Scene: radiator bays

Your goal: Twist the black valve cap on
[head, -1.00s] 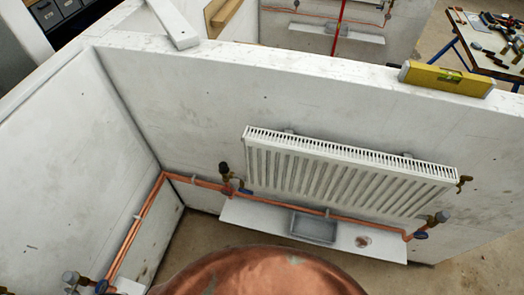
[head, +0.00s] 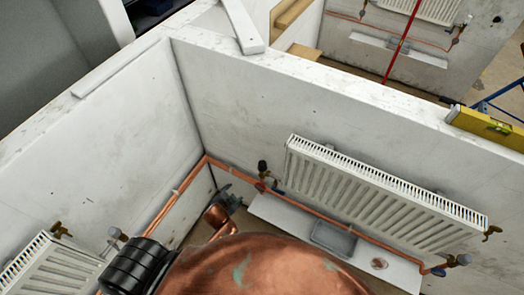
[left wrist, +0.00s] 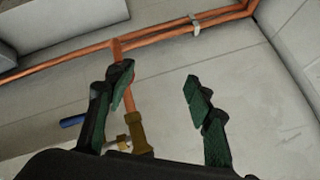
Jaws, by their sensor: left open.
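The black valve cap (head: 262,166) sits upright at the top of a brass valve (head: 266,177) by the left end of the radiator; I cannot tell how firmly it is seated. My left gripper (head: 231,195) is left of and below this valve in the head view, apart from it. In the left wrist view the left gripper (left wrist: 158,84) is open, with nothing between its fingertips. A brass valve body (left wrist: 138,132) and a blue handle (left wrist: 73,122) show beyond the left finger. No black cap can be made out there. My right gripper is not in view.
The white radiator (head: 385,195) hangs on the back wall above a copper pipe (head: 330,214). Below, a white shelf (head: 281,217) bears a grey tray (head: 334,238). A second radiator (head: 50,270) is at the lower left. A yellow level (head: 485,127) lies on the wall top.

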